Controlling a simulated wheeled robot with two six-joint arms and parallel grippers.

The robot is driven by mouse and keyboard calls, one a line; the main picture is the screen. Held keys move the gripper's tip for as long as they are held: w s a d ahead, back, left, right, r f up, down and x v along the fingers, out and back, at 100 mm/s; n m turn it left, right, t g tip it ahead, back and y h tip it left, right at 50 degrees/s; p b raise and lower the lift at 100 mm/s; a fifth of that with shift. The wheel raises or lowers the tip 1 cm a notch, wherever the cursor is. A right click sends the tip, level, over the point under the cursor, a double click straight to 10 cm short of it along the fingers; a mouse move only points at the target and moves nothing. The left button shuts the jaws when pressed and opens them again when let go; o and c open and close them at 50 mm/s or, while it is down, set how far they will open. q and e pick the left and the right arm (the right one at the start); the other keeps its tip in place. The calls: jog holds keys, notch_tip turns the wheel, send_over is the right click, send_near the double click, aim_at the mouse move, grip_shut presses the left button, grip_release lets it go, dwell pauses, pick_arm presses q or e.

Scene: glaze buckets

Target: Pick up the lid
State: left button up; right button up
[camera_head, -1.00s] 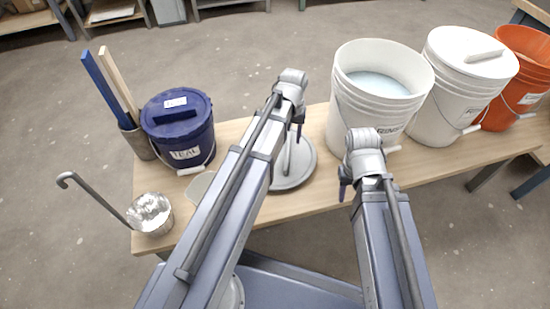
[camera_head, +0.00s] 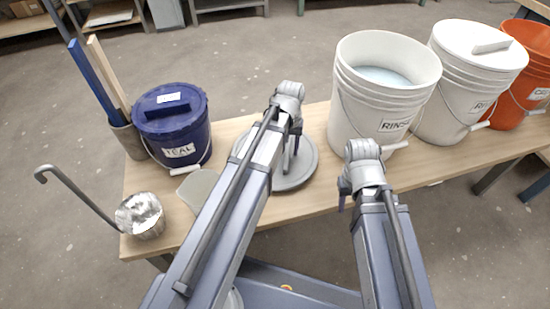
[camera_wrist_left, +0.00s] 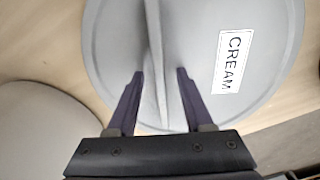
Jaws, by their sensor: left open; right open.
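A round grey lid (camera_head: 301,170) lies flat on the wooden bench, partly hidden by my left arm in the head view. In the left wrist view the lid (camera_wrist_left: 200,25) carries a label reading CREAM and an upright bar handle (camera_wrist_left: 157,60). My left gripper (camera_wrist_left: 160,72) is open over the lid, with one finger on each side of the handle; I cannot tell whether they touch it. In the head view my left gripper (camera_head: 291,150) is mostly hidden by its wrist. My right gripper (camera_head: 343,195) is over the bench's front edge, empty.
A blue TEAL bucket (camera_head: 178,135) with its lid on stands left. An open white RINSE bucket (camera_head: 365,110), a lidded white bucket (camera_head: 455,95) and an orange bucket (camera_head: 517,95) stand right. A metal ladle cup (camera_head: 142,228) and a grey flat piece (camera_head: 197,188) lie front left on the bench (camera_head: 235,130).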

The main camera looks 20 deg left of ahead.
pick_arm(q)
jog(key=shift+f, duration=0.2)
dwell(0.5)
jog(key=shift+c, duration=0.3)
grip_shut()
dwell(0.9)
